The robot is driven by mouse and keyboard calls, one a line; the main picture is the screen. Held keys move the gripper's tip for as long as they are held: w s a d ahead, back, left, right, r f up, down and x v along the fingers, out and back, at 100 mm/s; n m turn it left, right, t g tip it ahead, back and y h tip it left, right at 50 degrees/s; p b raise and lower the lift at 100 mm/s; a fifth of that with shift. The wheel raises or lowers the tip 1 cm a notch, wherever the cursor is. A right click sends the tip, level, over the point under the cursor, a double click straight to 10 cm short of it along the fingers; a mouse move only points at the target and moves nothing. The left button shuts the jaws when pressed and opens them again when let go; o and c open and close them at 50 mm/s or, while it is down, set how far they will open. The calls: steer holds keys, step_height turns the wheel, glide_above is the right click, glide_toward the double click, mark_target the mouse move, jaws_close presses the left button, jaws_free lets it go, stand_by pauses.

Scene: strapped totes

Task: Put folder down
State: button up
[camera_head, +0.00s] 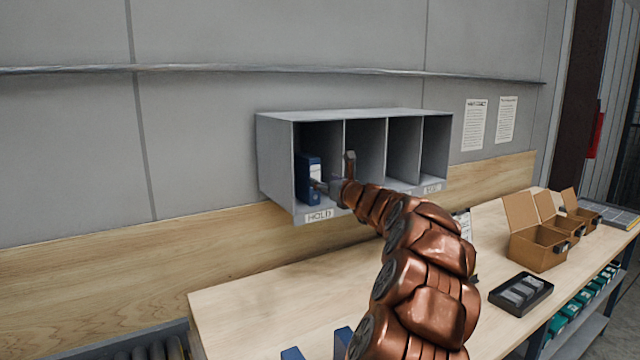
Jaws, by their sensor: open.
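A blue folder (307,180) stands upright in the leftmost compartment of the grey wall shelf (274,165), above the label "HOLD" (319,215). My gripper (335,175) is at the front of that compartment, just right of the folder. One finger stands up near the first divider and the other reaches toward the folder. The jaws are open. Whether a finger touches the folder cannot be told. My copper-coloured arm hides part of the shelf's lower front.
The other compartments look empty. Below is a wooden bench (250,290) with brown open boxes (538,245), a black tray (520,292) and blue items (292,353) at its front edge. A metal rail (220,69) runs along the wall above the shelf.

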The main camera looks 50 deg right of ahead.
steer(key=shift+s+a+f, duration=0.1)
steer(key=shift+s+a, duration=0.1)
steer(key=shift+s, duration=0.25)
